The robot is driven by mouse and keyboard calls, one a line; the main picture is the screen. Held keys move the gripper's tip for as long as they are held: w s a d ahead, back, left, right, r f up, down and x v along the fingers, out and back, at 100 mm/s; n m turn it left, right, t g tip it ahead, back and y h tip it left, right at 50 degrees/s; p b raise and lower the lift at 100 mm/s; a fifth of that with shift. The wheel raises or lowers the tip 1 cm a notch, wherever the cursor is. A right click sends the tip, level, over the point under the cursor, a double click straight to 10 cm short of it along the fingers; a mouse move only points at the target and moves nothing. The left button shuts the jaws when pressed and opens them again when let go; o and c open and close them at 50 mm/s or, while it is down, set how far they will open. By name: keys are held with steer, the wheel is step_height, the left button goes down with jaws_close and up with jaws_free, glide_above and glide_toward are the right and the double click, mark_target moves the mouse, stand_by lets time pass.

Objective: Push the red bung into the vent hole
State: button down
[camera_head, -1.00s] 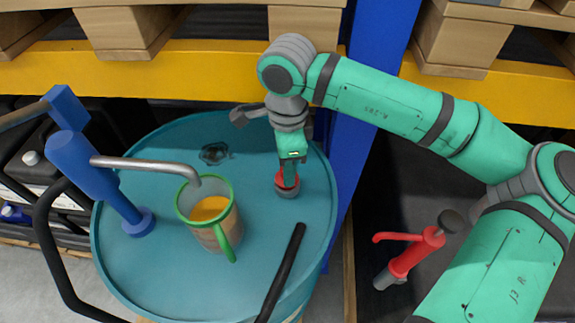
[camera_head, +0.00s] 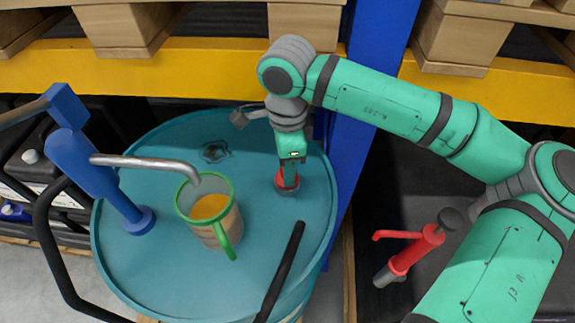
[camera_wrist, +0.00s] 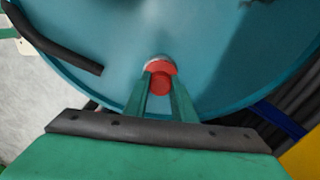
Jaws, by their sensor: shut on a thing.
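The red bung (camera_head: 280,180) is between the fingers of my gripper (camera_head: 289,182), at the right of the teal drum top (camera_head: 150,265). In the wrist view the red bung (camera_wrist: 161,82) shows between the two green fingers of my gripper (camera_wrist: 161,88), which are shut on it. A pale grey collar (camera_wrist: 158,62) shows just beyond the bung, where the vent hole would be. The bung is at the collar. The hole itself is hidden, and I cannot tell how deep the bung sits.
A green-rimmed mug (camera_head: 208,230) with orange liquid stands under the spout of a blue pump (camera_head: 88,172) on the drum. A black hose (camera_head: 283,268) lies at front right. A blue rack post (camera_head: 362,120) stands close behind right. A red pump (camera_head: 412,255) is further right.

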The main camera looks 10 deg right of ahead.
steer(key=shift+f, duration=0.15)
steer(key=c, duration=1.4)
jaws_free()
